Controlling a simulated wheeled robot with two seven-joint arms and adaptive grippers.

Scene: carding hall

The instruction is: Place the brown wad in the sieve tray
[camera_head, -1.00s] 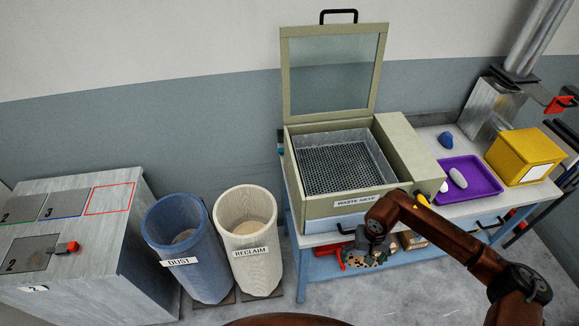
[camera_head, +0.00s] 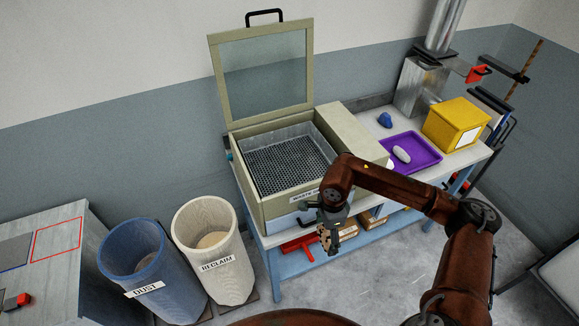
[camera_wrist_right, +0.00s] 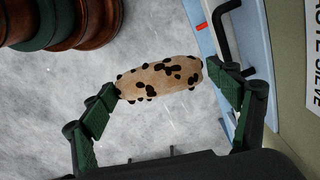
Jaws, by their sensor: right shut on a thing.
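The brown wad, tan with dark spots, shows in the right wrist view (camera_wrist_right: 160,80). My right gripper (camera_head: 330,234) is shut on it, one finger at each end. In the head view the gripper hangs in front of the waste sieve box (camera_head: 258,213), near its front right corner, outside it and below its rim. The sieve tray (camera_head: 285,168) is a grey mesh tray inside the box, with nothing seen on it. The glazed lid (camera_head: 262,72) stands open behind it. My left gripper is not in view.
A purple tray (camera_head: 425,154) holds a pale wad (camera_head: 401,154); a blue lump (camera_head: 385,120) and a yellow box (camera_head: 456,124) are nearby on the bench. Blue dust (camera_head: 140,262) and cream reclaim (camera_head: 216,245) bins stand left of the sieve. Room above the sieve tray is clear.

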